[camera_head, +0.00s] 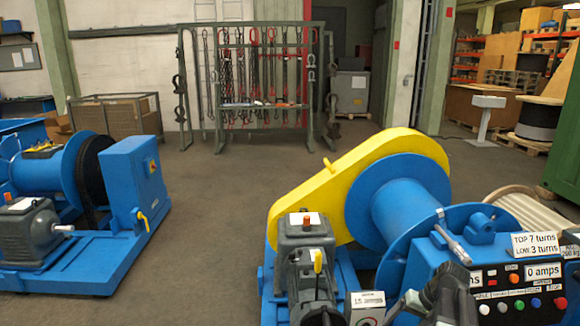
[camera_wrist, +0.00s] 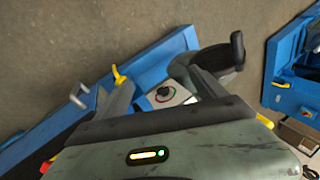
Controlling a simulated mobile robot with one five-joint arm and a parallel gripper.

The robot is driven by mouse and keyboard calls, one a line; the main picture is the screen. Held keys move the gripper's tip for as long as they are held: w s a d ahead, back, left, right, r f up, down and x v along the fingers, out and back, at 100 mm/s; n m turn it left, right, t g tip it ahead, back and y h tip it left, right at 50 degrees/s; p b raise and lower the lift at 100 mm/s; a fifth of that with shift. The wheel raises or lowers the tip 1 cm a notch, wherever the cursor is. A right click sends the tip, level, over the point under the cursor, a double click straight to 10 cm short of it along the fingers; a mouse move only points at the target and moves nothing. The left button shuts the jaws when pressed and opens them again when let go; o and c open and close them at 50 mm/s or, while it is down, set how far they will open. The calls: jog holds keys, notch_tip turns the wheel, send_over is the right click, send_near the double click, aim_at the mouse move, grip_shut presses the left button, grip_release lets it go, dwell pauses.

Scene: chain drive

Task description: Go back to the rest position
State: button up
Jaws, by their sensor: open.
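My gripper (camera_wrist: 163,82) shows in the wrist view with its two fingers apart and nothing held between them. Beyond the gap is a small pale box with a round dial (camera_wrist: 164,94). In the head view, part of my dark arm end enters at the lower right, in front of the blue winch. That winch has a yellow chain cover (camera_head: 320,190), a blue drum (camera_head: 400,210) and a grey motor (camera_head: 305,245). The box with the dial (camera_head: 368,305) stands right of the motor. The gap between my fingertips is hard to make out in the head view.
A control panel (camera_head: 520,290) with buttons and displays is close at the lower right. Another blue winch (camera_head: 125,195) stands at the left. A rack of hanging chains (camera_head: 255,85) is at the back. Open floor (camera_head: 215,215) lies between the winches.

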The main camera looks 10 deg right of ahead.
jog(key=s+a+f+n+g+h, duration=0.2)
jog(key=a+n+h, duration=0.2)
jog(key=a, duration=2.1)
notch_tip(320, 180, up, 14)
jog(key=p, duration=1.3)
jog(key=shift+s+d+f, duration=0.15)
jog(key=shift+f, duration=0.1)
